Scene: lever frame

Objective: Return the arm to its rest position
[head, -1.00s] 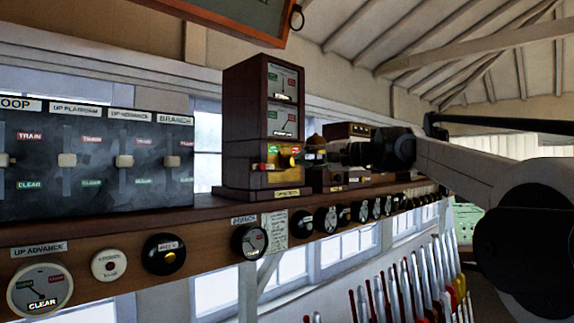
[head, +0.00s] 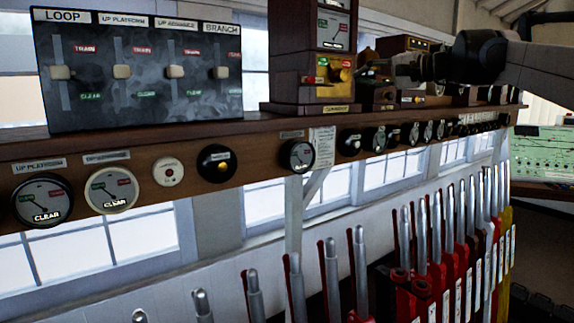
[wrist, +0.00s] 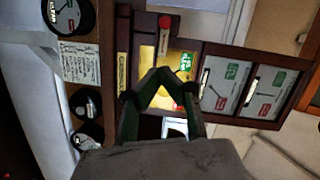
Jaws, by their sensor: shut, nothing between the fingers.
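My gripper (head: 385,74) is at the upper right of the head view, just right of a tall wooden instrument case (head: 285,70). A small gap seems to lie between its fingertips and the case's yellow knob (head: 345,74). In the wrist view the two dark fingers (wrist: 160,72) meet at their tips in front of the case's yellow plate (wrist: 178,58). The fingers are shut with nothing between them. My arm reaches in from the right edge of the head view.
The case stands on a wooden shelf (head: 150,140) with round dials along its front. A dark switch panel (head: 145,95) is at left. Several levers with red parts (head: 440,235) rise below the shelf. A green track diagram (head: 540,153) is at right.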

